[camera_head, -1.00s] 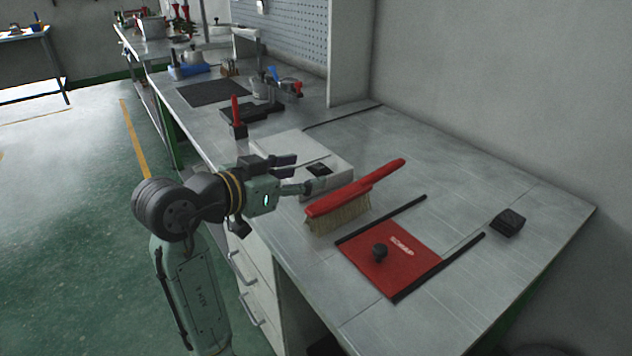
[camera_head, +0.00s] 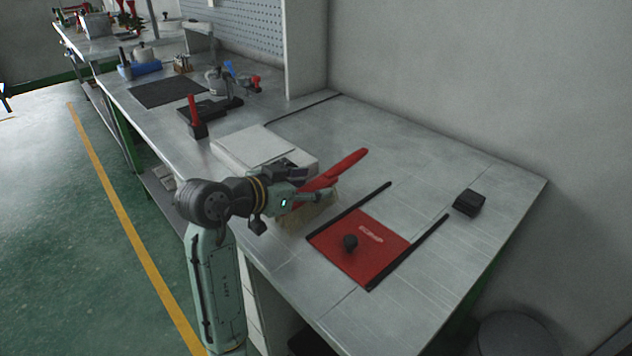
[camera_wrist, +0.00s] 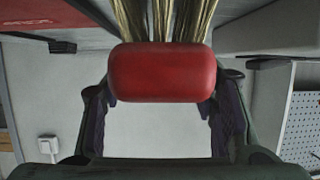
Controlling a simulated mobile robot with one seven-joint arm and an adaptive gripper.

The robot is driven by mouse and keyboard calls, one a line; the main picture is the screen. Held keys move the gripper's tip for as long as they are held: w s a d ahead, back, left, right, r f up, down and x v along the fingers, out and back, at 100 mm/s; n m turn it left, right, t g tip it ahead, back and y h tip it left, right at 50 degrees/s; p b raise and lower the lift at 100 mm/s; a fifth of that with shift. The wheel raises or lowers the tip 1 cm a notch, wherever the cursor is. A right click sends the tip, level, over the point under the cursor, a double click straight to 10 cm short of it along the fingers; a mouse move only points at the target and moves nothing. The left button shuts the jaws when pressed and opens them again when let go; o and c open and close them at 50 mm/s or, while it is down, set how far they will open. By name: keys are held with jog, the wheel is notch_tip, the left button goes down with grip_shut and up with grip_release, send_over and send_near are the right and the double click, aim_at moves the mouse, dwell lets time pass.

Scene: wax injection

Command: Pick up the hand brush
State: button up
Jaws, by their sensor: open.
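The hand brush has a red handle and back (camera_head: 342,167) and pale bristles (camera_head: 305,217). It rests on the metal bench, partly hidden behind my gripper in the head view. My gripper (camera_head: 312,192) is open at the brush, near its red back. In the wrist view the red brush end (camera_wrist: 162,73) and its bristles (camera_wrist: 165,20) lie between the two spread fingers of my gripper (camera_wrist: 162,115). I cannot tell whether either finger touches it.
A red mat (camera_head: 362,248) with a black knob lies right of the brush, between black strips. A small black block (camera_head: 468,202) sits farther right. A pale box (camera_head: 245,148) stands behind my gripper.

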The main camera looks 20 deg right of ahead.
jog(key=shift+w+d+f, duration=0.15)
jog(key=shift+d, duration=0.2)
grip_shut()
dwell(0.5)
